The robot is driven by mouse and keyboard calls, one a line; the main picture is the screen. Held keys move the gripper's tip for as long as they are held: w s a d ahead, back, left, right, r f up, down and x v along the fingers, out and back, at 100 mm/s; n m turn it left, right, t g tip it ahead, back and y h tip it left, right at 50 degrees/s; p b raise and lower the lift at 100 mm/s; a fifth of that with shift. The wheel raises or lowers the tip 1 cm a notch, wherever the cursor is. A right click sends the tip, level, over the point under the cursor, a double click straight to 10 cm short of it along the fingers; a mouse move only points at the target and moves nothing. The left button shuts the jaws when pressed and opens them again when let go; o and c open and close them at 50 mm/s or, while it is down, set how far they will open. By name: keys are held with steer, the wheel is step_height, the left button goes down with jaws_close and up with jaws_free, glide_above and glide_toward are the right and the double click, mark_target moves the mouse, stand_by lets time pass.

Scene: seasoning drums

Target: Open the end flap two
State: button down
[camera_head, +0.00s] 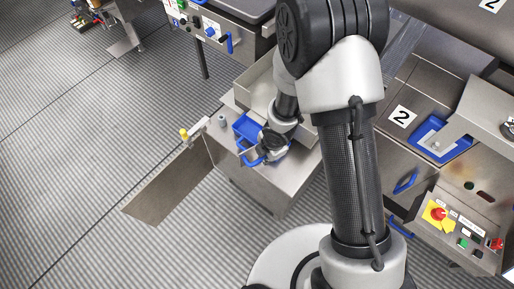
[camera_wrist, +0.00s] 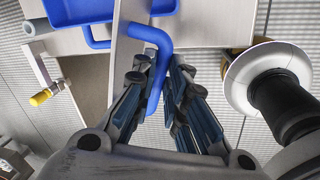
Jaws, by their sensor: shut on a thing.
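My gripper (camera_head: 272,143) is at the metal end box in the middle, beside a blue handle (camera_head: 248,158). In the wrist view, my gripper's fingers (camera_wrist: 162,75) are closed around the bent blue handle (camera_wrist: 150,33), which is fixed to a pale metal panel (camera_wrist: 126,50). In the head view the panel is mostly hidden by my gripper, so its angle is hard to tell.
A thin metal plate (camera_head: 165,190) sticks out low to the left, near a yellow-knobbed latch (camera_head: 184,134). A blue tray (camera_head: 247,128) lies on the box. A control panel with a red button (camera_head: 438,214) is at right.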

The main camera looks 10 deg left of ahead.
steer(key=shift+s+d+n, duration=0.3)
steer(key=shift+d+n, duration=0.25)
steer(key=shift+d, duration=0.1)
steer(key=shift+s+d+n, duration=0.35)
steer(key=shift+d+n, duration=0.25)
steer(key=shift+d, duration=0.1)
steer(key=shift+s+d+n, duration=0.3)
steer(key=shift+d+n, duration=0.25)
steer(key=shift+d, duration=0.1)
steer(key=c, duration=1.6)
jaws_free()
steer(key=shift+r, duration=0.1)
step_height(320, 180, up, 12)
steer(key=s+d, duration=0.1)
steer(key=d, duration=0.1)
steer(key=shift+s+f, duration=0.15)
steer(key=shift+f, duration=0.05)
